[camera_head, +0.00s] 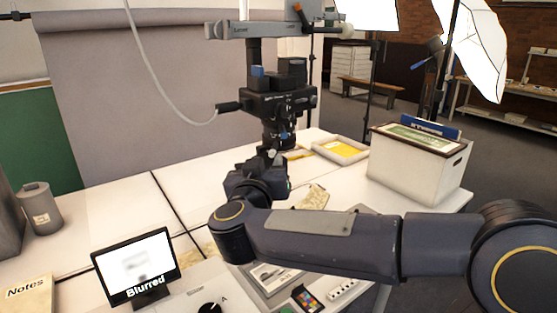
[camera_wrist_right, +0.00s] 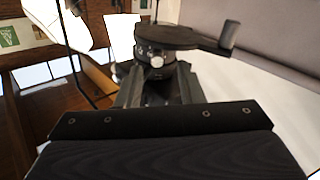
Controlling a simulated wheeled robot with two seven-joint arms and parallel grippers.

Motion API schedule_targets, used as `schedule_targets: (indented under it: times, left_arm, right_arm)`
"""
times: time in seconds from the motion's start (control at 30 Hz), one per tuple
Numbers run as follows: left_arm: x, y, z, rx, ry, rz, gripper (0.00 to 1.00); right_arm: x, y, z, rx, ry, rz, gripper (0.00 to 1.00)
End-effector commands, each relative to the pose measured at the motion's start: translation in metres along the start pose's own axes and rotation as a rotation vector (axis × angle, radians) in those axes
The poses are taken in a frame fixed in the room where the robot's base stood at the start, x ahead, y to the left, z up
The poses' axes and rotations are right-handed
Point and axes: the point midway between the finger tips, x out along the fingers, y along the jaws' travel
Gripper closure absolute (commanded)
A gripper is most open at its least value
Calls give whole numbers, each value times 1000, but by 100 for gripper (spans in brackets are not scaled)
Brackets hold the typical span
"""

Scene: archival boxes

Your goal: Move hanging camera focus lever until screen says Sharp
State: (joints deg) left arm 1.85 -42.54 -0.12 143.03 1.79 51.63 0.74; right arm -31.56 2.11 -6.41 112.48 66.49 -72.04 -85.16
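The hanging camera (camera_head: 280,103) points down from a horizontal arm over the table. Its screen (camera_head: 135,262) shows a whitish smeared picture and the word "Blurred". My right gripper (camera_head: 270,153) is raised from below to the underside of the camera, close to the lens. In the right wrist view the round lens part (camera_wrist_right: 165,38) is just beyond the fingertips, with a small pale knob on its near side. The fingers (camera_wrist_right: 156,82) look spread, with a gap between them. The focus lever itself is hard to make out, and contact with it cannot be told. My left gripper is out of view.
A white archival box (camera_head: 415,170) with files stands at the right. A tray with yellow material (camera_head: 340,150) lies behind. A grey canister (camera_head: 40,208) and a Notes pad (camera_head: 27,296) are at the left. A colour card (camera_head: 307,298) lies in front. A cable (camera_head: 155,85) hangs beside the camera.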

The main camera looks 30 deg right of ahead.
Motion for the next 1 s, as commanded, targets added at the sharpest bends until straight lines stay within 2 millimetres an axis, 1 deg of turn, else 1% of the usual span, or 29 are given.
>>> schedule_targets:
  times: [0.07, 0.17, 0.4, 0.53, 0.7, 0.9, 0.97, 1.0]
  left_arm:
    - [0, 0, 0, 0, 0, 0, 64]
    - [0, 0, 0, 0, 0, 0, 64]
    - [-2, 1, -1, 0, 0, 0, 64]
    - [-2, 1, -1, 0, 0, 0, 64]
    - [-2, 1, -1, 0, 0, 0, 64]
    - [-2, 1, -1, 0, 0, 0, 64]
    - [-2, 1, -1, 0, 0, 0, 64]
    - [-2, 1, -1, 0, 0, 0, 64]
  right_arm:
    - [4, 1, 0, -7, -4, 15, 66]
    - [16, 2, 1, -8, -6, 17, 66]
    - [55, 3, 1, -7, -4, 15, 66]
    - [70, 2, 0, -7, -4, 14, 66]
    - [77, 3, 1, -5, -3, 12, 66]
    - [77, 3, 0, -5, -3, 12, 66]
    - [77, 3, 0, -5, -3, 12, 72]
    - [77, 3, 0, -5, -3, 12, 78]
